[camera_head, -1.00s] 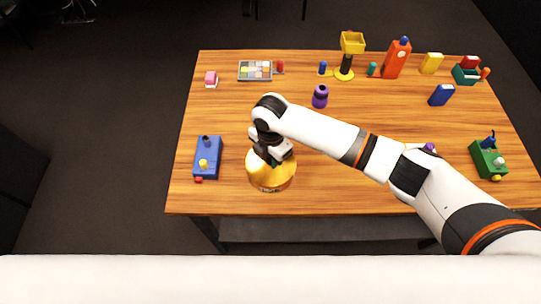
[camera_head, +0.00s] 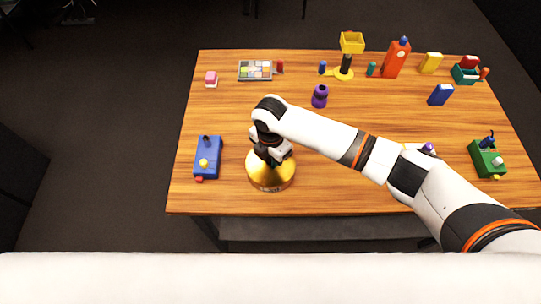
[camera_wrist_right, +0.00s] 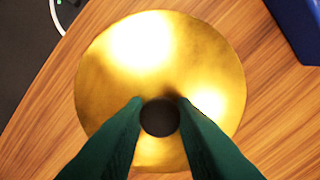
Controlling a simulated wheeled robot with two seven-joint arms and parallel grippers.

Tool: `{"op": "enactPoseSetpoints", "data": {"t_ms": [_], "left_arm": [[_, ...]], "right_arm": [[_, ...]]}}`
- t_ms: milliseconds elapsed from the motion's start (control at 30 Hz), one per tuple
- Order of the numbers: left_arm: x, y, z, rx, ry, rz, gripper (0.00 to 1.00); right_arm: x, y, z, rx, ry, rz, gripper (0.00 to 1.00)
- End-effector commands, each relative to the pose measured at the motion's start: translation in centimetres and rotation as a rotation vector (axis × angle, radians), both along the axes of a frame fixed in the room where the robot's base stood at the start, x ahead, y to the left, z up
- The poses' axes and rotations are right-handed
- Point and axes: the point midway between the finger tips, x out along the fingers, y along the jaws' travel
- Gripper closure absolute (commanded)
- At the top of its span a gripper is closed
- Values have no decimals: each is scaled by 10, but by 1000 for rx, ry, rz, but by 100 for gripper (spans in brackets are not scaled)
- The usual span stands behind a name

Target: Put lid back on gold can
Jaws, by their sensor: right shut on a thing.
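The gold can (camera_head: 270,186) stands near the front left of the table, with lettering low on its side. Its round gold lid (camera_wrist_right: 150,50) fills most of the right wrist view and has a dark round knob (camera_wrist_right: 160,118) in the middle. My right gripper (camera_wrist_right: 160,108) has its green fingers closed on the knob from both sides. In the head view my right gripper (camera_head: 272,158) is directly above the can, and the lid appears at the can's top. Whether the lid is fully seated cannot be told. My left gripper is not in view.
A green box (camera_head: 487,158) is at the right. Several small objects line the back. My right arm covers the table's middle right.

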Motion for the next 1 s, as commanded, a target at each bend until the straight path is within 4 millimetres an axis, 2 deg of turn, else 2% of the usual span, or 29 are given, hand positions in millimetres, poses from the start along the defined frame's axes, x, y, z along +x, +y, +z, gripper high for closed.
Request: {"op": "enactPoseSetpoints", "data": {"t_ms": [433, 467, 600, 800, 933, 1000], "left_arm": [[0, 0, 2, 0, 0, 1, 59], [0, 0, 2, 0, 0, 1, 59], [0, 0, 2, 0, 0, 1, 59], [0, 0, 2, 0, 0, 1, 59], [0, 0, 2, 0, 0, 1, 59], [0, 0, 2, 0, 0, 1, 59]], "right_arm": [[0, 0, 0, 0, 0, 0, 98], [0, 0, 0, 0, 0, 0, 74], [0, 0, 0, 1, -1, 1, 52], [0, 0, 0, 1, -1, 1, 51], [0, 0, 0, 0, 0, 0, 31], [0, 0, 0, 1, -1, 0, 29]]}}
